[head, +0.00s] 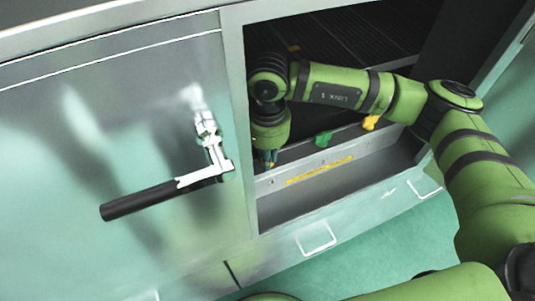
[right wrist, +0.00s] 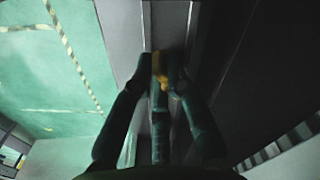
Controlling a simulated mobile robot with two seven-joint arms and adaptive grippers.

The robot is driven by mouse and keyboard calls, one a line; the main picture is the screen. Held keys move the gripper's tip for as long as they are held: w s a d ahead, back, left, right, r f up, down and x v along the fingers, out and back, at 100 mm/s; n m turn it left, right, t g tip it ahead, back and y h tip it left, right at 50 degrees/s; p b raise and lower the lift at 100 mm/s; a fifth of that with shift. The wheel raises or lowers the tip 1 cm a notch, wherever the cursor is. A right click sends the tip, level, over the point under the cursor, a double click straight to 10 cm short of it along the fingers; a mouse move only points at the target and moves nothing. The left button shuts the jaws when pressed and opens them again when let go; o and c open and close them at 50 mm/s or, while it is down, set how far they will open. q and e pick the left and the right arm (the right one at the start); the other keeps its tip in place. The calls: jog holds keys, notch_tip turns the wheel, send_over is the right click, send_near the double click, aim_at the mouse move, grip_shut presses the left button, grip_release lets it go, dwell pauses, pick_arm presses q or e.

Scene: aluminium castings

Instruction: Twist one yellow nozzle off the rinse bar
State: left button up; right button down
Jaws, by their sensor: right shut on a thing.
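My right gripper (head: 268,158) reaches down inside the open cabinet at its left side. In the right wrist view its fingers (right wrist: 160,72) are shut on a yellow nozzle (right wrist: 159,64). In the head view the gripper hides most of that nozzle. The rinse bar (head: 345,135) runs along the front of the opening. A green nozzle (head: 323,139) and another yellow nozzle (head: 370,122) stand on it to the right of the gripper. Whether the held nozzle is still seated on the bar cannot be told. My left gripper is not in view.
A metal door panel (head: 110,140) with a black-gripped lever handle (head: 140,200) is at the left, close to the gripper. The cabinet sill (head: 330,193) with a yellow label strip (head: 319,171) lies below the bar. Green floor (head: 350,255) is in front.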

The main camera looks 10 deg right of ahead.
jog(key=shift+d+f+n+b, duration=0.1)
jog(key=shift+d+n+b, duration=0.05)
jog(key=shift+n+b, duration=1.25)
jog(key=shift+d+f+n+b, duration=0.1)
jog(key=shift+n+b, duration=1.2)
jog(key=shift+b, duration=0.05)
jog(key=shift+r+n+b, duration=0.15)
jog(key=shift+n+b, duration=0.15)
jog(key=shift+n, duration=0.1)
jog(key=shift+n+b, duration=0.5)
jog(key=shift+b, duration=0.1)
jog(key=shift+d+n+b, duration=0.2)
jog(key=shift+n+b, duration=1.3)
jog(key=shift+n, duration=0.5)
jog(key=shift+r+p, duration=0.6)
jog(key=shift+r, duration=0.75)
